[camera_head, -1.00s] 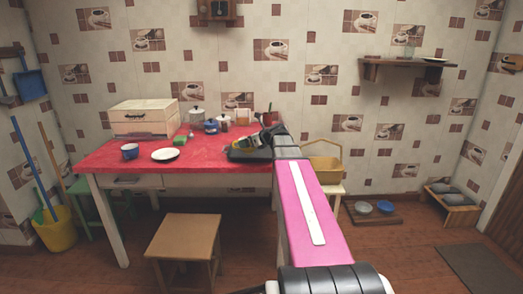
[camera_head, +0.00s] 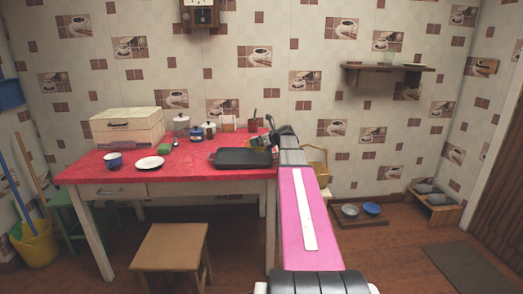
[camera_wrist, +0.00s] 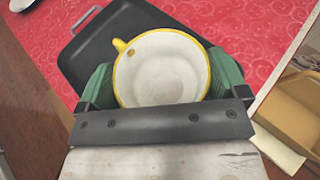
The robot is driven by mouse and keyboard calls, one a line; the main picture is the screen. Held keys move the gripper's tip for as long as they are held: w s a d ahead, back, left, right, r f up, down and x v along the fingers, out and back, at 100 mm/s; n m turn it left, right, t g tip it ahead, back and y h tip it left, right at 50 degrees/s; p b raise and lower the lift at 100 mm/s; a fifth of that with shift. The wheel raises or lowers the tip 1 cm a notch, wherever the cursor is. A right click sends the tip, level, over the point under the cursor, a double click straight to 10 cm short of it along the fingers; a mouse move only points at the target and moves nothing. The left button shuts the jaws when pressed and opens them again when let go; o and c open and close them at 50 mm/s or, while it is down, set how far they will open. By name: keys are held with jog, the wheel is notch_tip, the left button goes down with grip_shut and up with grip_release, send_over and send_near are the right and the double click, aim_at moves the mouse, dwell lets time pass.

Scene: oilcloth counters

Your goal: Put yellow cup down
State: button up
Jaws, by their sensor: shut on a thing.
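The yellow cup (camera_wrist: 162,68) is white inside with a yellow rim, and its handle points to the upper left in the wrist view. My gripper (camera_wrist: 164,82) is shut on it, with a green finger on each side. In the head view, my gripper (camera_head: 266,141) is at the right end of the red table (camera_head: 205,178), near the right edge of a black tray (camera_head: 240,156). The cup is mostly hidden by my gripper there. In the wrist view the tray (camera_wrist: 95,52) lies below and behind the cup. I cannot tell the cup's height above the table.
A white plate (camera_head: 150,163), a blue cup (camera_head: 114,161) and a green sponge (camera_head: 165,151) are on the table's left half. A white box (camera_head: 128,127) and several jars line the back. A wooden stool (camera_head: 171,248) stands in front. The front middle of the table is clear.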

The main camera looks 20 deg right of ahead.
aim_at(262, 148)
jog(key=shift+d+f, duration=0.3)
jog(key=shift+d, duration=0.2)
jog(key=shift+f, duration=2)
jog(key=shift+f, duration=0.1)
jog(key=o, duration=0.7)
jog(key=v, duration=1.2)
